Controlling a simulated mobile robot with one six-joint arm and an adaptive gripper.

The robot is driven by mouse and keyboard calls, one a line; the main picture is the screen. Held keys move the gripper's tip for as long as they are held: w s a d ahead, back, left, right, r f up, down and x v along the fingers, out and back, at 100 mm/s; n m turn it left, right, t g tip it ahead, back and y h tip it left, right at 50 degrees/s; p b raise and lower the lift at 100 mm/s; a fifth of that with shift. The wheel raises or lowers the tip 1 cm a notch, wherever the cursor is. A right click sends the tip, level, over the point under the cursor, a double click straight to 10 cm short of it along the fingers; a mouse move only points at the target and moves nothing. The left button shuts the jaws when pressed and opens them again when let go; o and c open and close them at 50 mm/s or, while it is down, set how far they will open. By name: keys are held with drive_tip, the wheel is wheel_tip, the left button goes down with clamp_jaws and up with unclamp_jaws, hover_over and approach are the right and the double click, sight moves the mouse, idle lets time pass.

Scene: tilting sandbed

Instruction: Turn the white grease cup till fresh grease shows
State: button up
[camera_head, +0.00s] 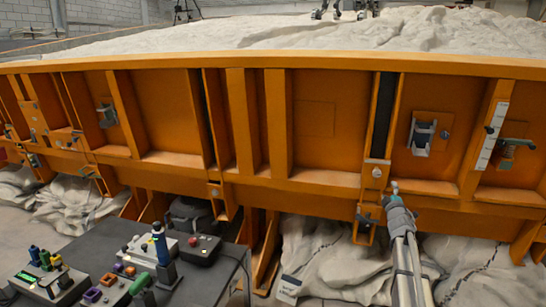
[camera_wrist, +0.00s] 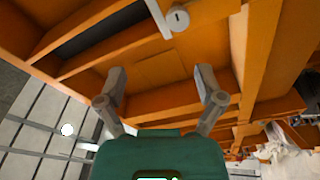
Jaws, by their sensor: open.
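A small pale round cup (camera_head: 376,172), which looks like the grease cup, sits on a grey plate on an orange post of the sandbed's side. In the wrist view a round grey-white fitting (camera_wrist: 179,17) on a pale plate at the top edge looks like the same cup. My gripper (camera_head: 394,187) is just below and right of it in the head view. In the wrist view the two fingers of my gripper (camera_wrist: 160,76) are spread apart with nothing between them, and the cup lies beyond their tips. Whether any grease shows is too small to tell.
The orange side wall (camera_head: 320,140) has protruding ribs and ledges around the cup. A dark table (camera_head: 215,275) with control boxes and a blue-handled tool (camera_head: 160,245) stands at lower left. Crumpled pale sheeting (camera_head: 325,260) lies under the bed. A silver holder (camera_head: 421,137) is to the right.

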drive_tip(key=s+a+f+m+g, duration=0.4)
drive_tip(key=s+a+f+g, duration=0.3)
drive_tip(key=s, duration=0.4)
drive_tip(key=s+a+f+m+g+y, duration=0.1)
drive_tip(key=s+a+f+m+g, duration=0.3)
drive_tip(key=s+a+f, duration=0.5)
drive_tip(key=s+a+f+m+g, duration=0.45)
drive_tip(key=s+a+g, duration=0.2)
drive_tip(key=s, duration=0.55)
drive_tip(key=s+a+f+g+y, duration=0.25)
drive_tip(key=s+a, duration=0.25)
drive_tip(key=s, duration=0.5)
wheel_tip(320, 180, up, 17)
drive_tip(key=p, duration=1.6)
drive_tip(key=shift+w+h, duration=0.35)
drive_tip(key=shift+w, duration=0.1)
drive_tip(key=shift+f, duration=0.1)
